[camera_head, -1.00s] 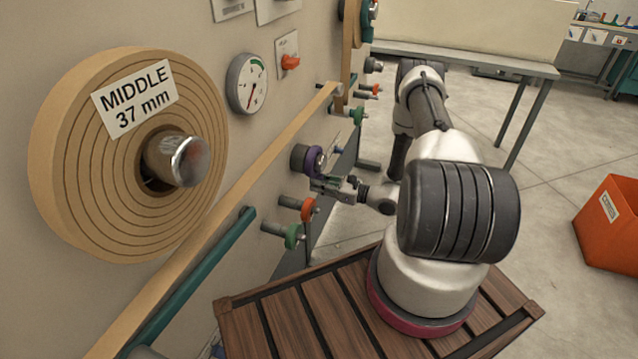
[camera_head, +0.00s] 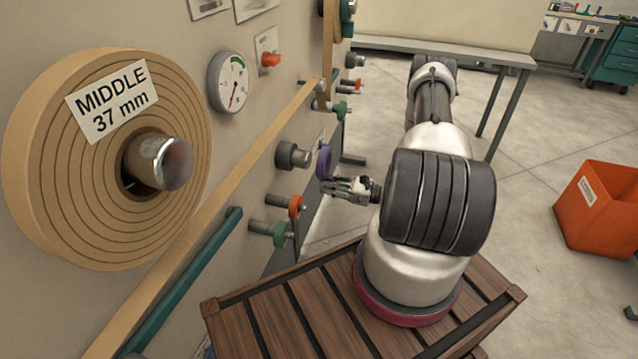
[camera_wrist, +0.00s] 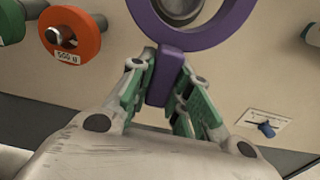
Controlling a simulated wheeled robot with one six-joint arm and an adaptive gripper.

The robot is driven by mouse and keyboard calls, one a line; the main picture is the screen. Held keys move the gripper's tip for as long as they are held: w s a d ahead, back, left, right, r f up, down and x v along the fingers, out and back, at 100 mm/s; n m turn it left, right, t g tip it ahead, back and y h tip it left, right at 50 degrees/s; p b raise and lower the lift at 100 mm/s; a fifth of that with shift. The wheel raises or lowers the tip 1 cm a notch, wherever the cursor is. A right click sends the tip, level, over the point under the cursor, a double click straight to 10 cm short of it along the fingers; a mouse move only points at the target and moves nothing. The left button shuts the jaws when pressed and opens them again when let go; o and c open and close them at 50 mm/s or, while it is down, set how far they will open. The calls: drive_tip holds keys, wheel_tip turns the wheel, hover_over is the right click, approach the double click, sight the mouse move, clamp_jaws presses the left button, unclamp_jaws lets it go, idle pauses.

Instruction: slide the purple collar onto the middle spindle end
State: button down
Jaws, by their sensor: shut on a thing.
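The purple collar (camera_head: 324,161) is a ring with a tab. My gripper (camera_head: 332,184) is shut on the tab and holds the collar off the panel, clear of a thick grey peg (camera_head: 293,156). In the wrist view the collar (camera_wrist: 205,38) stands above my gripper (camera_wrist: 164,76), with its tab between the green-lined fingers. A round grey metal end shows through the ring, whose top is cut off. The middle spindle end (camera_head: 166,163) is a shiny metal stub inside the brown roll marked MIDDLE 37 mm (camera_head: 40,170), at left, well apart from the collar.
An orange collar (camera_head: 296,207) and a green collar (camera_head: 280,235) hang on pegs below the grey peg. A tan strip (camera_head: 235,178) and a teal bar (camera_head: 185,280) run along the panel between roll and pegs. An orange bin (camera_head: 600,210) stands at right.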

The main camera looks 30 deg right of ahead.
drive_tip(key=r+v, duration=0.1)
drive_tip(key=v, duration=0.7)
drive_tip(key=shift+s+d, duration=0.15)
drive_tip(key=shift+r, duration=0.1)
idle(0.5)
